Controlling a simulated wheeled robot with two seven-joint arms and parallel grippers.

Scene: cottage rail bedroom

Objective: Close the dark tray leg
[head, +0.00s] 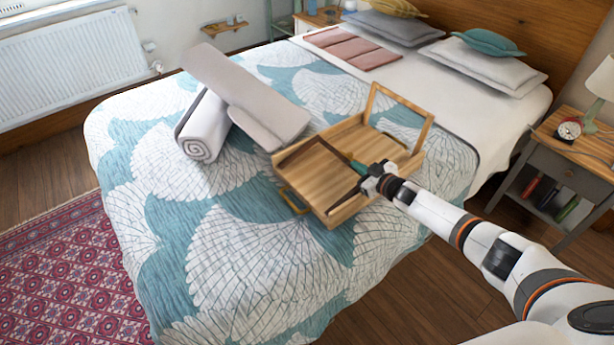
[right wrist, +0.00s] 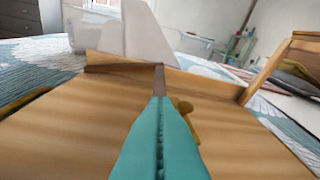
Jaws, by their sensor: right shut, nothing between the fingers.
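The wooden tray (head: 325,172) lies on the bed, its light wooden leg frame (head: 402,103) standing up at the far right end. The dark tray leg (head: 297,152) shows as a dark brown bar low along the tray's left rim, with thin dark lengths across the tray. In the right wrist view the dark leg (right wrist: 125,67) crosses beyond the fingertips. My right gripper (head: 354,162) is shut and empty over the tray, its teal fingers (right wrist: 160,100) pointing at a dark length of the leg. Whether they touch is unclear. My left gripper is out of view.
A rolled grey towel (head: 203,125) and a flat grey cushion-like piece (head: 250,100) lie left of the tray. A brass handle (head: 293,200) is on the tray's near side. The bed's front is clear. A nightstand (head: 560,155) stands at right.

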